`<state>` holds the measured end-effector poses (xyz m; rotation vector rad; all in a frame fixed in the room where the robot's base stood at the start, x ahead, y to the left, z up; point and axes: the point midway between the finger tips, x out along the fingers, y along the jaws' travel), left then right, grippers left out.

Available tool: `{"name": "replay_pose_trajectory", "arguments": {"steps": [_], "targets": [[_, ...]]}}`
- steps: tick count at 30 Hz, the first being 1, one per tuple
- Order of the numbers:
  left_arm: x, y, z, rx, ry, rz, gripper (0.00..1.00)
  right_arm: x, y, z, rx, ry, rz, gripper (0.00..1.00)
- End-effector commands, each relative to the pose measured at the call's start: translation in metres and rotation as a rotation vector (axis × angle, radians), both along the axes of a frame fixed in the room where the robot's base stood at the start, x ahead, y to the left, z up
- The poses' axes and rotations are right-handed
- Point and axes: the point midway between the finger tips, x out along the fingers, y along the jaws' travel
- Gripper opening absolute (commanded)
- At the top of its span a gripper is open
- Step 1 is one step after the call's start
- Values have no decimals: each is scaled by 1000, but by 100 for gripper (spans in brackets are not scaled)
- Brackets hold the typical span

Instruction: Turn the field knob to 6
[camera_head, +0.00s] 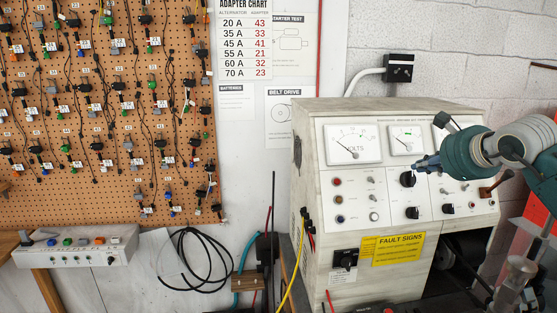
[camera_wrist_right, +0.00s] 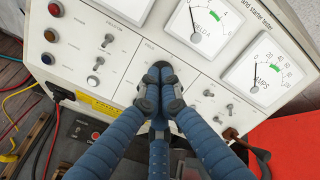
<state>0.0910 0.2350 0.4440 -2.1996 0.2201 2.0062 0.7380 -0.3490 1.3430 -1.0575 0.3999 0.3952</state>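The field knob (camera_head: 408,179) is a black knob on the sloped front of the pale test bench (camera_head: 330,262), below the second meter. My right gripper (camera_head: 421,165) comes in from the right, its tips just right of and above the knob in the head view. In the right wrist view the fingertips (camera_wrist_right: 160,76) are together over the panel under the FIELD label and hide the knob, so its setting is not readable. The fingers look shut; I see nothing clearly between them, and contact with the knob cannot be told. My left gripper is not in view.
A volts meter (camera_head: 353,144) and a field meter (camera_wrist_right: 200,20) are above the controls. Toggle switches (camera_wrist_right: 107,40) and lights (camera_wrist_right: 50,35) are left of the fingers. Another black knob (camera_head: 413,212) is below. A yellow sign (camera_head: 398,249) and red surface (camera_wrist_right: 290,145) are nearby.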

Motion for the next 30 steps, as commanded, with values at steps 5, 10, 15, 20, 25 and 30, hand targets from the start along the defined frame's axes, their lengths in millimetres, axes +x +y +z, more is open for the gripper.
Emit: {"name": "replay_pose_trajectory", "arguments": {"steps": [5, 10, 15, 20, 25, 30], "targets": [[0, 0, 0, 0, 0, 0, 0, 0, 0, 0, 0, 0, 0, 0], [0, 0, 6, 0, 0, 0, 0, -15, 9, -10, -2, 2, 1, 0], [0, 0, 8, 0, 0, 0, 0, -20, 15, -16, 1, 1, 0, 0], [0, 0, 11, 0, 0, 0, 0, -7, 17, -23, 2, 2, 0, 0], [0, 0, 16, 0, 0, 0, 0, 12, 20, -35, 2, 3, 0, 0], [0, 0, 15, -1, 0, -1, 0, 29, 21, -44, 2, 1, 0, 0]]}}
